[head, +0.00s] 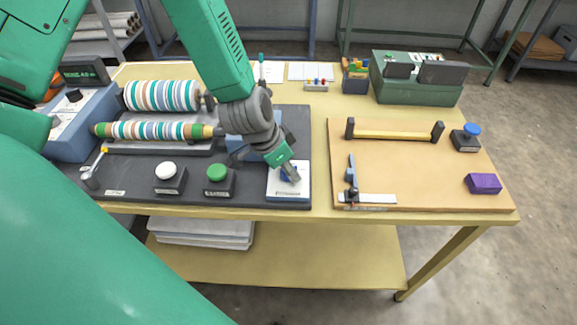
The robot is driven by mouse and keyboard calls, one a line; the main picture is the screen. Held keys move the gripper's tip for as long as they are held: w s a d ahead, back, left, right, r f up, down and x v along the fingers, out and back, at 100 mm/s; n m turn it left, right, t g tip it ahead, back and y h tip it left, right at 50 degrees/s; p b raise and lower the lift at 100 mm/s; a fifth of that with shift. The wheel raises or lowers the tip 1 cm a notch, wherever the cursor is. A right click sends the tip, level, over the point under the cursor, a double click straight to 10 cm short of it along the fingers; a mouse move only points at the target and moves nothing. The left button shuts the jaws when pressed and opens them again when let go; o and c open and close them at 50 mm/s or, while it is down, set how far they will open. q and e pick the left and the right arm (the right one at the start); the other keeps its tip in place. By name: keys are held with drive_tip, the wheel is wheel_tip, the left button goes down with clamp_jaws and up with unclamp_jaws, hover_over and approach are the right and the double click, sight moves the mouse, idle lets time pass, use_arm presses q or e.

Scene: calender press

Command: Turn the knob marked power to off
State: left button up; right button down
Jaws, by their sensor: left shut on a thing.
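A small box with a white top plate (278,191) sits at the front right corner of the dark press base. A blue knob (284,178) shows partly on this plate under my left gripper. My left gripper (291,175) reaches down from above and is shut on the blue knob. The fingers hide most of the knob, so its pointer direction cannot be told. The lettering on the plate is too small to read. My right gripper is not in view.
Left of the plate are a green button (216,173) and a white button (166,170). Striped rollers (160,96) lie behind them. A blue box with a black knob (74,95) stands at the far left. A tan board (420,165) with a purple block (483,184) lies right.

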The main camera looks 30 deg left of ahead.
use_arm(q)
drive_tip(key=shift+a, duration=0.15)
drive_tip(key=n+p, duration=0.1)
drive_tip(key=n+y, duration=0.1)
drive_tip(key=n, duration=0.1)
drive_tip(key=shift+d+r+t+p, duration=0.1)
drive_tip(key=shift+d+t+p, duration=0.1)
drive_tip(key=shift+t+p, duration=0.15)
drive_tip(key=shift+n+y+p, duration=0.4)
drive_tip(key=shift+n+p, duration=0.2)
drive_tip(key=shift+n, duration=0.3)
drive_tip(key=n+p, duration=0.1)
drive_tip(key=n, duration=0.1)
drive_tip(key=n+y+p, duration=0.1)
drive_tip(key=n, duration=0.1)
drive_tip(key=shift+w+y+p, duration=0.15)
drive_tip(key=shift+y+p, duration=0.15)
drive_tip(key=shift+p, duration=0.1)
drive_tip(key=shift+w+n+y+p, duration=0.1)
drive_tip(key=shift+n+y+p, duration=0.3)
drive_tip(key=shift+n+p, duration=0.65)
drive_tip(key=shift+n, duration=0.45)
drive_tip(key=o, duration=1.1)
drive_tip(key=shift+o, duration=0.2)
